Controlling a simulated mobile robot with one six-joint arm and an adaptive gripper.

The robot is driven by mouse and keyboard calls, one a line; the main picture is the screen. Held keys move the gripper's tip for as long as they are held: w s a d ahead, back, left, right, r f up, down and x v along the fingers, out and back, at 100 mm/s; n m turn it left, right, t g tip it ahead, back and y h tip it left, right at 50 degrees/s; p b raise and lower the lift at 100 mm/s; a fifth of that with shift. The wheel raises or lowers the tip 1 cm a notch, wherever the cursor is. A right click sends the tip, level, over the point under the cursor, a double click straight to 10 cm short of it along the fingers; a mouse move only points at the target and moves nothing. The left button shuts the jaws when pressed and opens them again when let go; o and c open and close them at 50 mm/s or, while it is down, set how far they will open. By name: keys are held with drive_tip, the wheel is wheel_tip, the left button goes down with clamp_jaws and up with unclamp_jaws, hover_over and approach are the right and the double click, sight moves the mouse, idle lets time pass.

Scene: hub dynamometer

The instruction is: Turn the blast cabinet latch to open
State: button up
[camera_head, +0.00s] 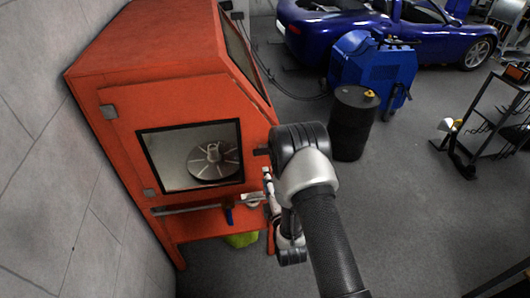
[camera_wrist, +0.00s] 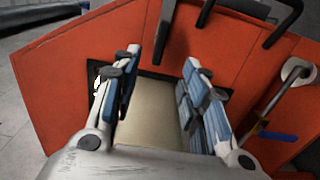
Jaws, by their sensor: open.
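The blast cabinet (camera_head: 130,110) is an orange-red box with a dark-framed window in its front door. In the wrist view its orange front (camera_wrist: 60,70) fills much of the picture. A short black bar (camera_wrist: 165,28), which looks like the latch, shows at the top, just past my fingertips. I cannot tell whether they touch. My gripper (camera_wrist: 162,60) is open, with its blue-padded fingers spread and nothing visible between them. It faces the cabinet front near the window. In the head view my arm hides much of the cabinet's right edge.
A black bent handle (camera_wrist: 284,22) stands out at top right in the wrist view. A pipe with a blue lever (camera_head: 229,215) runs below the window. A grey wall (camera_head: 35,130) stands close on the left.

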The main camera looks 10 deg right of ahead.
sight(264, 154)
drive_tip(key=w+b, duration=0.1)
drive_tip(key=w, duration=1.2)
drive_tip(key=shift+w, duration=0.2)
clamp_jaws()
